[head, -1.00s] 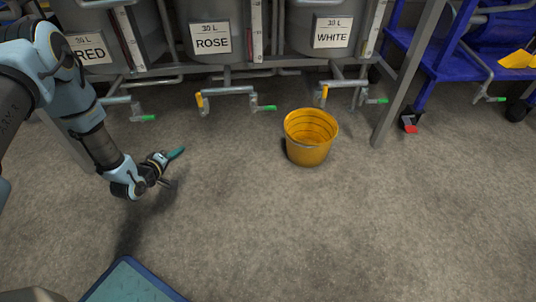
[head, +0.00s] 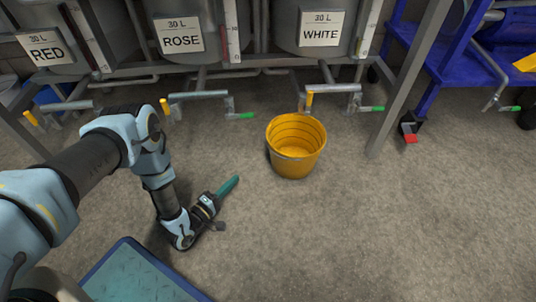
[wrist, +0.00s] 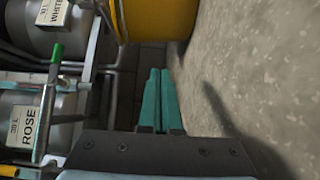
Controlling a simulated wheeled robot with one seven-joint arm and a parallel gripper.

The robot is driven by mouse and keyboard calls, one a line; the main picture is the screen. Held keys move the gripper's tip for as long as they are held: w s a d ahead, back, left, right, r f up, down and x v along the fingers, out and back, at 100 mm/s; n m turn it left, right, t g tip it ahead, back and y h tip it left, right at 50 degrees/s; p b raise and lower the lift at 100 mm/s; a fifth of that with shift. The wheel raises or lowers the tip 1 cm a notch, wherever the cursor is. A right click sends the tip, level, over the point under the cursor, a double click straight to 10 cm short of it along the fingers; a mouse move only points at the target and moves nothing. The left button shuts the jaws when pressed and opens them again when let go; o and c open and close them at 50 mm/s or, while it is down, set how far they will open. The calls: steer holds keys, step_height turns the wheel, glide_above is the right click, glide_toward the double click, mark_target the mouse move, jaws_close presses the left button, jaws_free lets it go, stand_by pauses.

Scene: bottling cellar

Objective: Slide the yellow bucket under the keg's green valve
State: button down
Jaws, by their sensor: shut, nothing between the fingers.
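The yellow bucket (head: 274,152) stands upright and apart on the floor, in front of the kegs, between the ROSE and WHITE taps. It also shows at the top of the wrist view (wrist: 155,20). Green valve handles sit on the pipes under the ROSE keg (head: 247,115) and the WHITE keg (head: 378,108); one green handle shows in the wrist view (wrist: 57,53). The bucket is under neither handle. My gripper (head: 230,185) is low over the floor, left of and nearer than the bucket, not touching it. Its teal fingers (wrist: 158,98) are shut and empty.
Kegs labelled RED (head: 45,50), ROSE (head: 181,36) and WHITE (head: 320,30) hang in a grey metal frame. A frame leg (head: 405,85) stands right of the bucket. A blue cart (head: 430,50) is at the right.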

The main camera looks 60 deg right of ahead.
steer(key=d+b, duration=0.1)
steer(key=d, duration=0.2)
steer(key=d+b, duration=0.2)
steer(key=d, duration=0.1)
steer(key=s+d+b, duration=0.1)
steer(key=d, duration=0.3)
steer(key=shift+s+d+f, duration=0.1)
steer(key=shift+f, duration=0.1)
steer(key=shift+s+d+b, duration=0.75)
steer(key=shift+s+d, duration=0.1)
steer(key=shift+s, duration=0.1)
steer(key=shift+s+d+r, duration=0.15)
steer(key=shift+s+d, duration=0.3)
steer(key=shift+s, duration=0.15)
